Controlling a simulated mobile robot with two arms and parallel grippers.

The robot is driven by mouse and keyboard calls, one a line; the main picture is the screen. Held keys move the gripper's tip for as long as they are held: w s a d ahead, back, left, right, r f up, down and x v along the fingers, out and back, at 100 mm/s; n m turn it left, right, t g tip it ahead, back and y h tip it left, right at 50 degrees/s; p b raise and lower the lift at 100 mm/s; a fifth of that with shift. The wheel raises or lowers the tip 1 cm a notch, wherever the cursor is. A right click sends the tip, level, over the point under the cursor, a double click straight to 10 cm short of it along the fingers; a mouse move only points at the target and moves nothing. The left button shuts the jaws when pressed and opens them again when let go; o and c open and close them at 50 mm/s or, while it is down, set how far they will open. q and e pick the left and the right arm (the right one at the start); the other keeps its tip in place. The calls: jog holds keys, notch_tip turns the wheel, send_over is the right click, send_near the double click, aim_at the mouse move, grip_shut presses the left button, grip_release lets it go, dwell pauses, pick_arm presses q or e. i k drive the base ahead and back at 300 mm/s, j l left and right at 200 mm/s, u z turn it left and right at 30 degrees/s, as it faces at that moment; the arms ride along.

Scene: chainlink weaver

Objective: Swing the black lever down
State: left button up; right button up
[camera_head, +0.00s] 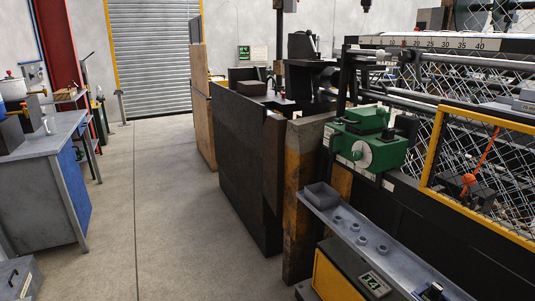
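A black upright bar (346,78) rises behind the left end of a green machine unit (370,140), with a short black arm at its top pointing right. It may be the black lever, but I cannot tell for sure. A smaller dark part (406,127) stands at the right end of the green unit. The green unit has a pale round dial (362,153) on its front. Neither of my grippers is in view.
A grey tray ledge (385,245) with several small round parts runs below the green unit. A yellow-framed mesh guard (480,170) stands at the right. A grey workbench (45,145) is at the left. The concrete floor (165,200) between is clear.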

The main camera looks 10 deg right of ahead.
aim_at(309, 32)
jog(key=i+j+z, duration=0.1)
jog(key=i+z, duration=0.35)
jog(key=i+j+z, duration=0.2)
jog(key=z, duration=0.3)
jog(key=i+j+z, duration=0.3)
jog(key=z, duration=0.15)
